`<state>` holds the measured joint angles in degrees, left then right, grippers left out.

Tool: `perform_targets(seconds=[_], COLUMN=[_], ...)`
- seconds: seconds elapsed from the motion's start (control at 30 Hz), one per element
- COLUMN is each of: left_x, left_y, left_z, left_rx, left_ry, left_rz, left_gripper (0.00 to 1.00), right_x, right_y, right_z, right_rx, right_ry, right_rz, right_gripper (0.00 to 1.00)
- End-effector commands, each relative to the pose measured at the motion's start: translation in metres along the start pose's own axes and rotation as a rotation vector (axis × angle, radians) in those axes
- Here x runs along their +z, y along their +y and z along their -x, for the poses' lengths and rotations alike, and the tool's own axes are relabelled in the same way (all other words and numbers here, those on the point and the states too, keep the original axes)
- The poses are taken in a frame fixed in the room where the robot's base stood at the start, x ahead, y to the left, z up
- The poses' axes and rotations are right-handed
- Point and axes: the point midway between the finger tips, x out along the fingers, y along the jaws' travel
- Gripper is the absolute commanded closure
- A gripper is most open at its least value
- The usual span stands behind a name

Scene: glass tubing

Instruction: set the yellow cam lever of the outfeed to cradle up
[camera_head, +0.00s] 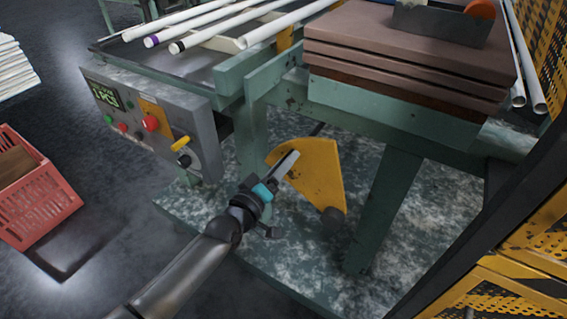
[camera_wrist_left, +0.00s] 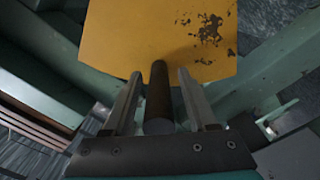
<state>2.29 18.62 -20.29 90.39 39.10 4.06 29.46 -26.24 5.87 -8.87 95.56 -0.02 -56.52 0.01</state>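The yellow cam lever (camera_head: 318,172) is a broad yellow plate with worn dark patches under the green machine table, with a dark round knob (camera_head: 333,221) at its lower end. My left gripper (camera_head: 289,163) is at the plate's left side. In the left wrist view the yellow plate (camera_wrist_left: 165,35) fills the top, and a dark round bar (camera_wrist_left: 158,92) points back between the two fingers of my left gripper (camera_wrist_left: 162,85). Gaps show on both sides of the bar, so the gripper is open. Whether the bar belongs to the lever is unclear. My right gripper is out of view.
A grey control panel (camera_head: 147,122) with buttons and a small yellow handle (camera_head: 181,143) is at the left. Green table legs (camera_head: 383,210) flank the lever. A red crate (camera_head: 38,205) stands far left; yellow-black guarding (camera_head: 520,280) is at the right. Glass tubes (camera_head: 205,24) lie above.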

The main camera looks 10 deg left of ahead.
Motion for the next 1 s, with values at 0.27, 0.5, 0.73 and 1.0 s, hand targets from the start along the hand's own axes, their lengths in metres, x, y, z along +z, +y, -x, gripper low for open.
perform_targets(seconds=[0.27,0.5,0.73,1.0], left_x=[0.000,0.000,0.000,0.000], left_y=[0.001,0.001,0.001,0.001], left_z=[0.001,0.018,0.052,0.098], left_rx=[0.001,-0.002,-0.002,-0.002], left_ry=[-0.001,-0.003,-0.004,-0.004], left_rz=[0.001,-0.001,0.000,-0.001], left_gripper=[0.41,0.41,0.41,0.41], right_x=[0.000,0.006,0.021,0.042], right_y=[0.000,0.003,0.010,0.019], right_z=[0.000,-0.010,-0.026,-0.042], right_rx=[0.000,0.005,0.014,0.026], right_ry=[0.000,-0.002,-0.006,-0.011], right_rz=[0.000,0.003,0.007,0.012], right_gripper=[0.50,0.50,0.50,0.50])
